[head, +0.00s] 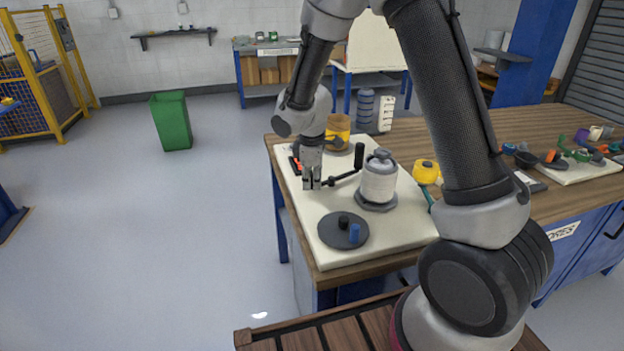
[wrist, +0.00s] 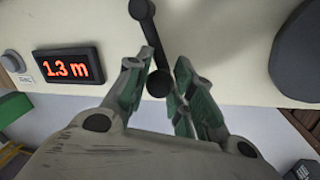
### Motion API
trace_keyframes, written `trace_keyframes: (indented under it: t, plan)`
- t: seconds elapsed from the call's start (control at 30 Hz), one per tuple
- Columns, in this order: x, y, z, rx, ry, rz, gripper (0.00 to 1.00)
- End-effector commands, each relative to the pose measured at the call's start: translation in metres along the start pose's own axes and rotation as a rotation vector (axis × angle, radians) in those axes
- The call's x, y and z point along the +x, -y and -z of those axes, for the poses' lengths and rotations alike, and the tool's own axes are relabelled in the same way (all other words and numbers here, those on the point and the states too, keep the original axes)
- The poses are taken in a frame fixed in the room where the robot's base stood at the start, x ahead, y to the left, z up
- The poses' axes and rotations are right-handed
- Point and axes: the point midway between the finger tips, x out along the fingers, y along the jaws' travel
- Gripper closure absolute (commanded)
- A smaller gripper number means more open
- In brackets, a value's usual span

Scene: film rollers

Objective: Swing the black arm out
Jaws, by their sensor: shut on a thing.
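The black arm (head: 343,179) is a thin bar on the cream board, running from beside the white and grey roller (head: 379,182) to my gripper (head: 312,186). In the wrist view the black arm (wrist: 152,42) runs from the top edge down to a round knob between the fingers. My gripper (wrist: 160,72) points down and is shut on the knob end of the black arm. The fingers partly hide this end in the head view.
The cream board (head: 305,215) lies on a wooden bench. A dark disc (head: 330,234) with a black and a blue peg is in front. A display (wrist: 70,66) reads 1.3 m. A black upright handle (head: 359,156) stands behind the bar.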

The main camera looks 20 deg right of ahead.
Motion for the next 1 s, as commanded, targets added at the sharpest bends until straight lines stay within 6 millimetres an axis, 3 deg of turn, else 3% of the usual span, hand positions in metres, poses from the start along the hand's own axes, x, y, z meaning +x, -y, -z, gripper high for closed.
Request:
trace_keyframes:
  t: [0.07, 0.1, 0.2, 0.23, 0.63, 1.0]
  plan:
    - [0.0, 0.001, -0.001, 0.001, 0.003, 0.002, 1.0]
    - [0.0, 0.001, -0.001, 0.001, 0.003, 0.002, 0.73]
    - [0.0, 0.001, -0.001, 0.001, 0.003, 0.002, 0.54]
    - [0.0, 0.001, -0.001, 0.001, 0.003, 0.002, 0.53]
    - [-0.009, 0.0, 0.0, 0.002, 0.002, 0.0, 0.53]
    - [-0.087, -0.001, 0.0, 0.002, -0.001, -0.002, 0.53]
